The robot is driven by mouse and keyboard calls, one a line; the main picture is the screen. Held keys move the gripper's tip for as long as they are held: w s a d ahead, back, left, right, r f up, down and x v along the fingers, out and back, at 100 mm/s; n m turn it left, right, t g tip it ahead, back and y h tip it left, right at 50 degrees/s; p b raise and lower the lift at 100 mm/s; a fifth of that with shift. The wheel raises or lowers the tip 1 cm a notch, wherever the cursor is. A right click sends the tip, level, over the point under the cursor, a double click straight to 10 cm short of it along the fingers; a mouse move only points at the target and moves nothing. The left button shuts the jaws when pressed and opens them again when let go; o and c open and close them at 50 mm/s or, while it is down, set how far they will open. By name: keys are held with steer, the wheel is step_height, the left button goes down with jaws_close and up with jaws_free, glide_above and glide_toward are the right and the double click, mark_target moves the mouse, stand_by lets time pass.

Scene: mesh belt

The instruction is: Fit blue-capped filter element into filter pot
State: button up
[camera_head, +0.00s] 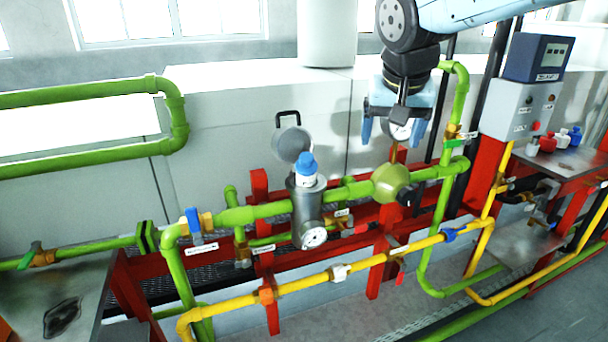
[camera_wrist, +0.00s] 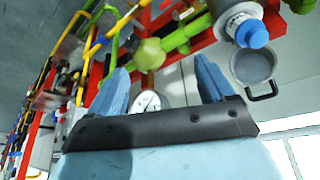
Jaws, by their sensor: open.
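The filter pot (camera_head: 307,212) is a grey upright cylinder in the green pipe line, with a gauge on its front. The blue-capped filter element (camera_head: 306,168) stands upright at the pot's mouth, its white upper body and cap above the rim. How deep it sits is hidden. The pot's round grey lid (camera_head: 292,144) is swung open behind it. The wrist view shows the blue cap (camera_wrist: 253,34), the pot (camera_wrist: 232,12) and the lid (camera_wrist: 253,66) at upper right. My gripper (camera_head: 394,138) is open and empty, right of the pot and higher, apart from the element.
A green valve body (camera_head: 391,182) and a gauge (camera_wrist: 147,102) lie beyond my fingers. Yellow pipe (camera_head: 335,272) runs in front of the pot. A shelf (camera_head: 565,160) at right holds red-, white- and blue-capped items. A control box (camera_head: 518,108) stands behind it.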

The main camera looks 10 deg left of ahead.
glide_toward(306, 171)
step_height(306, 171, up, 2)
steer(key=w+d, duration=0.1)
steer(key=shift+y, duration=0.4)
steer(key=x, duration=1.4)
steer(key=shift+a+r, duration=0.1)
steer(key=shift+a, duration=0.15)
steer(key=c, duration=1.3)
steer(key=shift+o, duration=0.2)
steer(key=shift+r, duration=1.4)
steer(key=v, duration=0.2)
steer(key=s+v, duration=0.1)
steer(key=v, duration=0.5)
steer(key=shift+s+d+f, duration=0.3)
steer(key=shift+d+f, duration=0.05)
steer(key=shift+f, duration=0.1)
steer(key=s+d+r, duration=0.2)
steer(key=s+r, duration=0.2)
steer(key=s, duration=0.4)
steer(key=shift+s, duration=0.4)
